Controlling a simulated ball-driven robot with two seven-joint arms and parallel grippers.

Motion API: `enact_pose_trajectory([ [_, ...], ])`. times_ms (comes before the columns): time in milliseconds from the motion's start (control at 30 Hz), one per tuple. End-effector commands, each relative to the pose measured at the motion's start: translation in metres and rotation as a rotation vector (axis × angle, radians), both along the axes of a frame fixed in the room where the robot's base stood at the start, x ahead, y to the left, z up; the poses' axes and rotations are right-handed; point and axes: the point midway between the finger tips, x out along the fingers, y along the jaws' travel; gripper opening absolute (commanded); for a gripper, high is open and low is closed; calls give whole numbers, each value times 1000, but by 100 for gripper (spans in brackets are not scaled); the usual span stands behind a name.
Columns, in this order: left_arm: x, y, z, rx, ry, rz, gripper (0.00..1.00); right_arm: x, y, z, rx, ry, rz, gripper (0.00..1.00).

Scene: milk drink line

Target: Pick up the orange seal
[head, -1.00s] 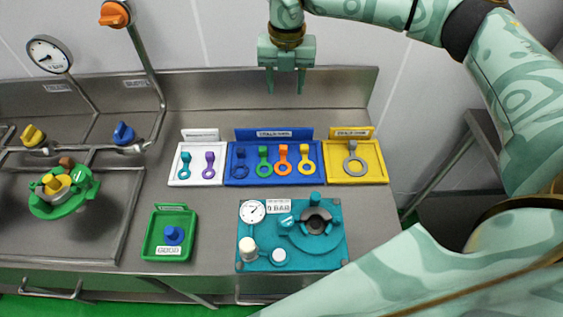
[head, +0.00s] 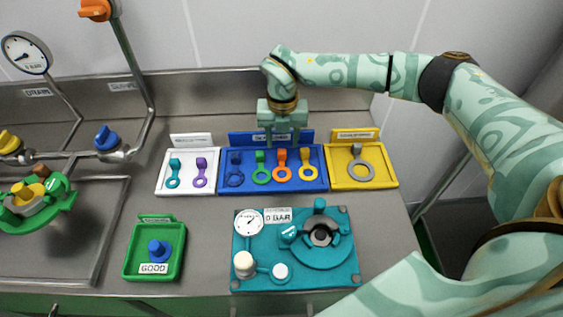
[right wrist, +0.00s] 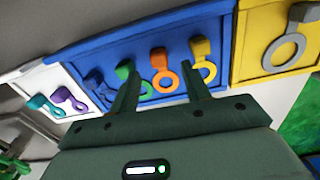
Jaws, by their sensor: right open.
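The orange seal (head: 281,166), a ring with an orange tab, lies in the blue tray (head: 316,187) among a dark blue seal (head: 235,170), a green seal (head: 261,168) and a yellow seal (head: 307,167). My right gripper (head: 282,141) is open and empty, above the back of the blue tray, with its fingers pointing down. In the right wrist view the orange seal (right wrist: 161,72) shows between the two spread fingers, apart from them. The green seal lies partly behind one finger. My left gripper is not in view.
A white tray (head: 187,188) with teal and purple seals stands left of the blue tray. A yellow tray (head: 383,175) with a grey seal stands right. In front are a teal fixture (head: 345,270) and a green tray (head: 133,262) with a blue knob-like part. A name board rises behind the blue tray.

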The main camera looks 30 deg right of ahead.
Motion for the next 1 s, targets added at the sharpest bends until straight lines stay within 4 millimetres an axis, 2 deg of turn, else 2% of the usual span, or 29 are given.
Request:
enact_pose_trajectory([
  [233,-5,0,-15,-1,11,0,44,1,1,-43,1,5,1,47],
  [300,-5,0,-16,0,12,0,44,1,1,-48,0,4,1,47],
  [500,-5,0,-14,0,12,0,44,1,1,-47,0,1,1,47],
  [667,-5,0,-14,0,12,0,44,1,1,-47,0,1,1,3],
  [700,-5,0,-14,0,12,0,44,1,0,-47,0,1,1,0],
  [1000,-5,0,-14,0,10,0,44,1,0,-45,0,0,1,0],
])
